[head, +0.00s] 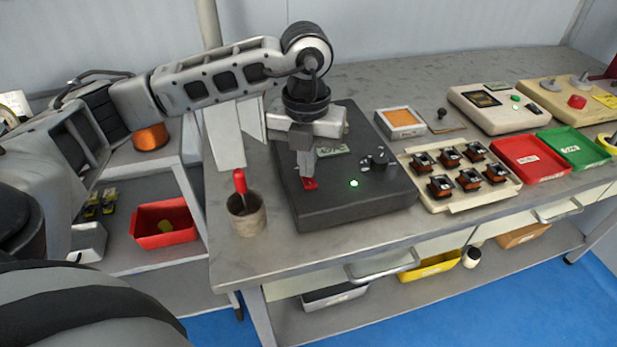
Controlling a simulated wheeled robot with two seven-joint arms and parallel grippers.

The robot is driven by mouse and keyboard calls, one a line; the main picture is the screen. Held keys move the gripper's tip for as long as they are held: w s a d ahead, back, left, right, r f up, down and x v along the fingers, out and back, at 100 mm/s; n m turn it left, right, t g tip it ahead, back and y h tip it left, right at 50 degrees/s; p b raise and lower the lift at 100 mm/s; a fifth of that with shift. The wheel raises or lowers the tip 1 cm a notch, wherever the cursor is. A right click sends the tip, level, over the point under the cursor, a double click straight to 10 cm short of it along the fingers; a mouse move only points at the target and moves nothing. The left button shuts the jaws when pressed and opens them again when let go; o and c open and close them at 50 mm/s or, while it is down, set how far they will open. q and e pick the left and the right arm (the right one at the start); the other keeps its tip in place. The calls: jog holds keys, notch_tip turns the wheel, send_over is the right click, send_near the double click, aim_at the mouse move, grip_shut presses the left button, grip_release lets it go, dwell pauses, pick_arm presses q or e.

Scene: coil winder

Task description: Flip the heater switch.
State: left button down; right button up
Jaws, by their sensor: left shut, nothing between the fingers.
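The heater is a dark box (365,205) on the workbench, with a black knob (379,158), a lit green lamp (353,183) and a small display (333,150) on its top. A red switch (310,184) sits at the left of its top face. My left gripper (307,174) is over the box, pointing down, shut and empty, with its fingertips at the red switch. I cannot tell whether they touch it. The fingers hide part of the switch, so its position is unclear. My right gripper is not in view.
A cup (246,216) with a red-handled tool stands left of the box. Right of it are a tray of coils (459,203), a red tray (531,158), a green tray (574,147) and an orange-topped box (400,122). The bench front is mostly clear.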

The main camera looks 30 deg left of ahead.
pick_arm(q)
jog(key=shift+r+p, duration=2.5)
jog(key=shift+r, duration=0.95)
jog(key=shift+f, duration=0.1)
